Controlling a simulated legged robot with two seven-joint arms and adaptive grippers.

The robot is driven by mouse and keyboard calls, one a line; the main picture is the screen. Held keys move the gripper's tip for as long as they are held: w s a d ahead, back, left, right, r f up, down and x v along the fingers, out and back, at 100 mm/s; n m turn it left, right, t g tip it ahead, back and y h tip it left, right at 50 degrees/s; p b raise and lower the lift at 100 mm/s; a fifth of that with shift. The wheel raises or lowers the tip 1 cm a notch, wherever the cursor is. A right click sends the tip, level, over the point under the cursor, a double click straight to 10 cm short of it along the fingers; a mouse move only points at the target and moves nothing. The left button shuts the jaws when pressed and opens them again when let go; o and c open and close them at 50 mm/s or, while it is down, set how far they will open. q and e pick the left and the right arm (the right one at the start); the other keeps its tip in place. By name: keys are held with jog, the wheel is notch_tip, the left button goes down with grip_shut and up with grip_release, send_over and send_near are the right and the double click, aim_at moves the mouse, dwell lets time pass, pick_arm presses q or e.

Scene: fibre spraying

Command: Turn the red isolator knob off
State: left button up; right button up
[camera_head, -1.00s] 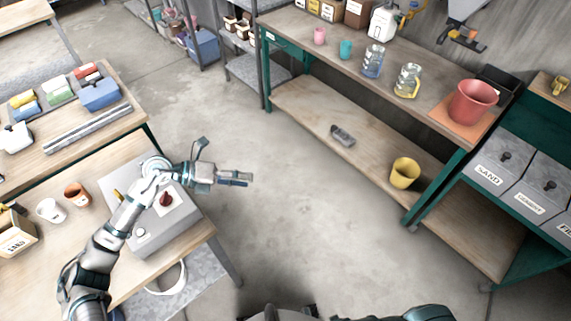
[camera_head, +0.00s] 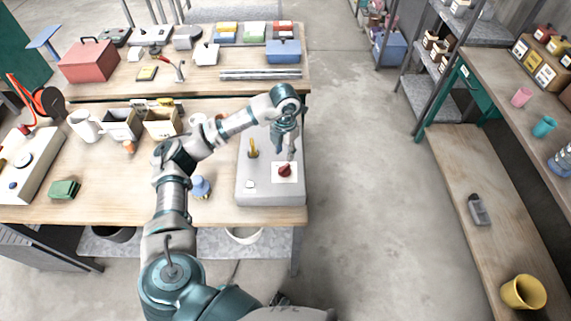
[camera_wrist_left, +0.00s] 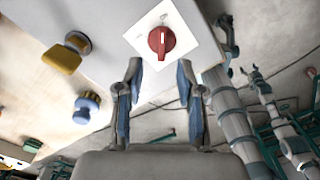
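The red isolator knob (camera_head: 285,171) sits on a white square plate (camera_head: 278,179) on top of a grey box (camera_head: 243,190) at the right end of the near bench. In the left wrist view the knob (camera_wrist_left: 161,40) shows a pale line along its grip; the small plate markings cannot be read. My left gripper (camera_head: 290,156) points down close above the knob. In the wrist view its two fingers (camera_wrist_left: 159,72) are apart, with nothing between them. The knob lies just beyond the fingertips, roughly centred, with no contact seen. My right gripper is not in view.
A yellow lever (camera_head: 253,148) stands on the box left of the knob. A blue-topped object (camera_head: 201,187) stands on the bench beside the box, near my forearm. Small bins (camera_head: 162,121) and a white mug (camera_head: 86,126) stand farther left. Open floor lies right of the bench.

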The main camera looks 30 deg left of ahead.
aim_at(285, 167)
pick_arm(q)
notch_tip(285, 167, down, 8)
jog(key=shift+r, duration=0.25)
jog(key=shift+d, duration=0.1)
grip_shut()
